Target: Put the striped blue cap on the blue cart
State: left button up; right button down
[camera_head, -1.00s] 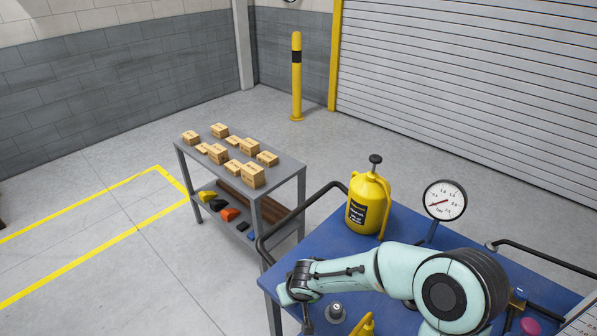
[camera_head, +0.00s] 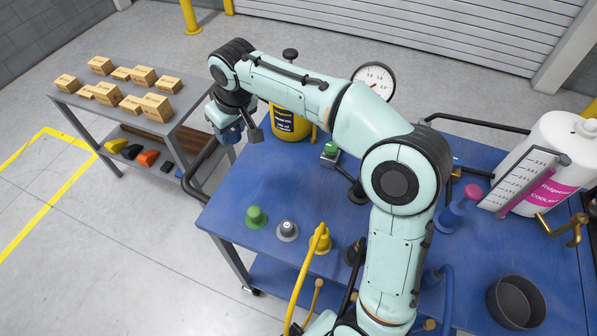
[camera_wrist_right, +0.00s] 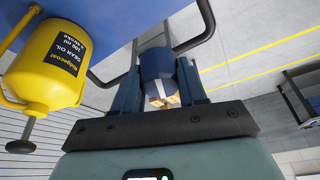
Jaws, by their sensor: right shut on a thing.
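My right gripper (camera_head: 232,132) reaches over the far left corner of the blue cart (camera_head: 285,185), near the black push handle. In the right wrist view the gripper (camera_wrist_right: 158,75) is shut on the striped blue cap (camera_wrist_right: 157,64), a dark blue piece with a pale stripe, held between both fingers. In the head view the cap is small and mostly hidden by the gripper. The cart's blue top also shows in the wrist view (camera_wrist_right: 110,18), beside the cap and apart from it. My left gripper is not in view.
A yellow gear oil can (camera_head: 290,124) stands close to the gripper. A green cap (camera_head: 256,216), a grey cap (camera_head: 287,230) and a yellow funnel-like piece (camera_head: 321,240) stand along the cart's near edge. A shelf with boxes (camera_head: 157,107) is left. The cart top's left middle is clear.

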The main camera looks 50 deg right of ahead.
jog(key=b, duration=0.2)
send_over(244, 183)
jog(key=s, duration=0.1)
notch_tip(244, 183, down, 15)
jog(key=shift+f, duration=0.1)
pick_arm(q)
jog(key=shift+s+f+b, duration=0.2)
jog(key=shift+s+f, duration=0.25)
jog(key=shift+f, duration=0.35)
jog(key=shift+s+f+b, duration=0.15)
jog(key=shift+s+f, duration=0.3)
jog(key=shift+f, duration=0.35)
pick_arm(e)
jog(key=shift+f, duration=2.4)
jog(key=shift+f, duration=0.2)
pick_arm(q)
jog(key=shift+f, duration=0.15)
pick_arm(e)
jog(key=c, duration=0.6)
grip_release()
jog(key=shift+r, duration=0.1)
jog(key=shift+r, duration=0.25)
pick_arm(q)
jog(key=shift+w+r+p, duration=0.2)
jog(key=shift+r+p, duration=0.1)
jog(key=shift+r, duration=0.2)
pick_arm(e)
jog(key=v, duration=1.1)
jog(key=shift+s+r, duration=0.15)
jog(key=shift+r, duration=0.2)
